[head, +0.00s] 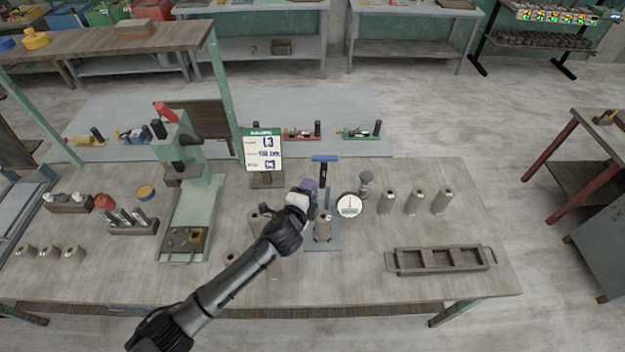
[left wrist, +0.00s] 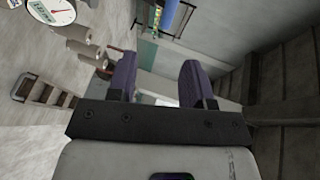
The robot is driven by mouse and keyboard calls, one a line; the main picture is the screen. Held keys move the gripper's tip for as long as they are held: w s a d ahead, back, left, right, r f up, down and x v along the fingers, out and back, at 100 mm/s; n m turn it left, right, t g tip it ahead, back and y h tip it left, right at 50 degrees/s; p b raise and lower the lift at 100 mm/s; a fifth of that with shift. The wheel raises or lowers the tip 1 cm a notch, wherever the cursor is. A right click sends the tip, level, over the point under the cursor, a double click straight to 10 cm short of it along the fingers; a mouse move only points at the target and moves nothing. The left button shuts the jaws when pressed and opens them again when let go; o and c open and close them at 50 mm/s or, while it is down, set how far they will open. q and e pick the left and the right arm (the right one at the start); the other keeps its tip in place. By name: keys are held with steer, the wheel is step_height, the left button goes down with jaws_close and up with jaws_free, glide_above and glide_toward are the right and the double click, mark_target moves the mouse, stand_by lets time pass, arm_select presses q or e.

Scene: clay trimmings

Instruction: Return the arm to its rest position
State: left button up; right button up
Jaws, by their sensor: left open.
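My left arm comes in from the lower left of the head view and reaches over the wooden workbench (head: 350,282). My left gripper (head: 309,187) is above the bench, beside the blue-topped gauge stand (head: 325,159). A grey-brown cylinder (head: 322,229) stands at the foot of that stand, just right of my wrist. In the left wrist view the two purple fingers (left wrist: 160,78) are apart, with nothing between them. My right gripper is in neither view.
A round dial (head: 349,206) stands right of the gripper, and several cylinders (head: 414,201) stand beyond it. A three-compartment tray (head: 440,271) lies at the bench's right. A green press (head: 185,150) and a sign (head: 262,151) stand to the left and behind.

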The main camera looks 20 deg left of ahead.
arm_select(q)
steer(key=s+a+r+n+g+y, duration=0.3)
steer(key=s+r+n+g, duration=0.35)
steer(key=s+n, duration=0.65)
steer(key=s+a+f+n+g+p, duration=0.1)
steer(key=s+f, duration=0.5)
steer(key=s, duration=0.9)
steer(key=s+a+f+n+g+h+p, duration=0.1)
steer(key=s+f+g, duration=0.3)
steer(key=s, duration=1.1)
step_height(320, 180, down, 2)
steer(key=shift+a+f+n+h+p, duration=0.2)
steer(key=shift+a+n+h+p, duration=0.1)
steer(key=shift+a+n, duration=0.3)
steer(key=shift+s+g, duration=0.1)
steer(key=shift+g, duration=0.15)
